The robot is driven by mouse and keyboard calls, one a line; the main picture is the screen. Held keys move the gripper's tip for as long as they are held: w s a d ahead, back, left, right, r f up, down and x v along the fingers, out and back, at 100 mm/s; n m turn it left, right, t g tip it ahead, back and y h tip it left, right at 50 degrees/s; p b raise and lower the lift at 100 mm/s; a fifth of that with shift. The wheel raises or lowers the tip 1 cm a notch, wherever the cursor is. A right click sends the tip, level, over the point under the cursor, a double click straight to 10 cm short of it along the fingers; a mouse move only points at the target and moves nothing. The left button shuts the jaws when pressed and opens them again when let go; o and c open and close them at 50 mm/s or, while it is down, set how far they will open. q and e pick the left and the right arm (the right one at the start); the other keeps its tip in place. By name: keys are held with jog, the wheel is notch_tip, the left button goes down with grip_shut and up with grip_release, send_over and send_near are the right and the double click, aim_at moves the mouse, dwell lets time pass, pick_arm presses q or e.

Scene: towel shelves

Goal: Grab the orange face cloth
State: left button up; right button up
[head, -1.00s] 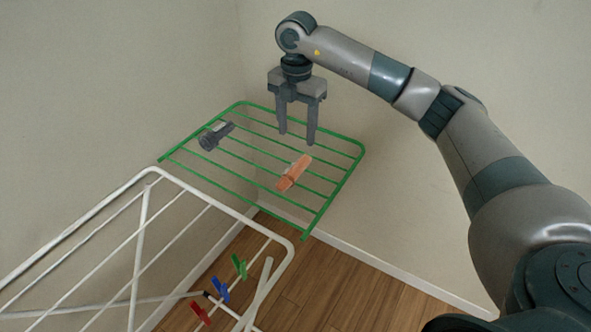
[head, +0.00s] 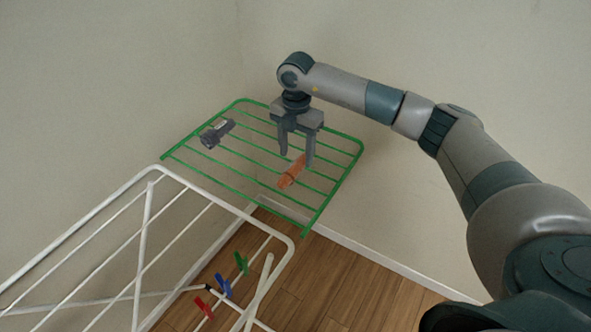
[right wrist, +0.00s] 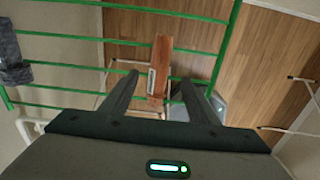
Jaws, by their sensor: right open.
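The orange face cloth (head: 291,173) is a rolled bundle lying on the green wire shelf (head: 333,194), near its right side. In the right wrist view the cloth (right wrist: 160,60) shows a small pale label and lies between the two fingers, lengthwise between them. My right gripper (head: 297,162) is open, pointing down, with its fingers at or just above the cloth; its right finger hides part of it. In the right wrist view the open fingers (right wrist: 157,92) stand on either side of the cloth's near end. I cannot tell whether they touch it. My left gripper is not in view.
A dark grey rolled cloth (head: 217,133) lies on the left part of the shelf. A white drying rack (head: 148,215) stands in front at the left, with red, blue (head: 223,286) and green clothespins. Walls close in behind the shelf.

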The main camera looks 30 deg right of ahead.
aim_at(295, 165)
jog(key=shift+s+a+f+p, duration=0.1)
jog(key=shift+f+p, duration=0.45)
jog(key=shift+f, duration=0.05)
notch_tip(295, 165, down, 3)
jog(key=shift+a+p, duration=0.1)
jog(key=shift+p, duration=0.65)
jog(key=shift+f, duration=0.45)
jog(key=c, duration=1.1)
jog(key=shift+c, duration=0.2)
jog(key=shift+r, duration=0.15)
